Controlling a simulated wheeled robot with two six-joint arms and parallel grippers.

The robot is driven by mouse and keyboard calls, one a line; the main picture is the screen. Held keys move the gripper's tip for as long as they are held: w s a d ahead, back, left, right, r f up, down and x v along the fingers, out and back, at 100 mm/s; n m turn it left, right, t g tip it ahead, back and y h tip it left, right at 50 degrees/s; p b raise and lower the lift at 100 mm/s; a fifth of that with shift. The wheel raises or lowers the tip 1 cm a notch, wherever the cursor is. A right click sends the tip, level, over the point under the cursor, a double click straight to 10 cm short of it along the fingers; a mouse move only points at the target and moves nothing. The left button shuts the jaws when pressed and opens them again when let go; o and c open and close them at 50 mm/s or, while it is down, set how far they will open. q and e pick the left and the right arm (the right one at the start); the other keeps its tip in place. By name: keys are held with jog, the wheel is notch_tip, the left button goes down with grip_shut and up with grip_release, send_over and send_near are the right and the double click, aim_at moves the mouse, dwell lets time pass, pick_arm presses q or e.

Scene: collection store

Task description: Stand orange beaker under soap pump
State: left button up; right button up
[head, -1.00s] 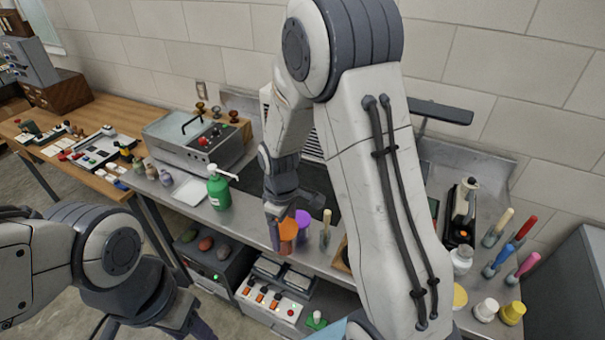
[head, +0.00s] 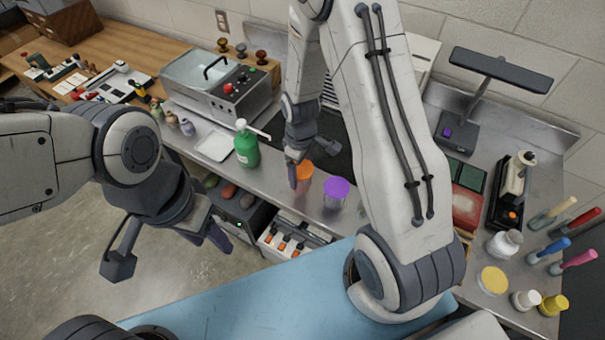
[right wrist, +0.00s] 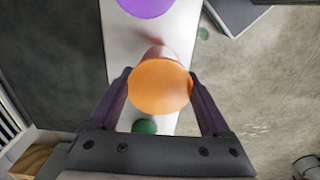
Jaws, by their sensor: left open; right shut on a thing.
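The orange beaker (head: 305,176) is at the front strip of the grey counter, between the soap pump and a purple beaker. My right gripper (head: 297,178) is shut on it. In the right wrist view the orange beaker (right wrist: 160,87) sits between both fingers. I cannot tell whether its base touches the counter. The green soap pump (head: 246,150) stands upright left of it, its white spout pointing right toward the beaker. The beaker is beside the spout, not beneath it. A green patch (right wrist: 145,127), likely the pump, shows below the beaker there. My left gripper (head: 208,232) is open and empty over the floor.
The purple beaker (head: 336,193) stands close to the right of the orange one. A white tray (head: 214,147) lies left of the pump. A dark panel (head: 335,150) is behind the beakers. The counter's front edge is close.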

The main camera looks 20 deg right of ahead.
aim_at(301, 177)
jog(key=shift+f+p, duration=0.45)
jog(key=shift+f, duration=1.5)
jog(key=shift+s+f, duration=0.1)
jog(key=shift+f, duration=0.15)
jog(key=o, duration=1.2)
jog(key=shift+o, duration=0.2)
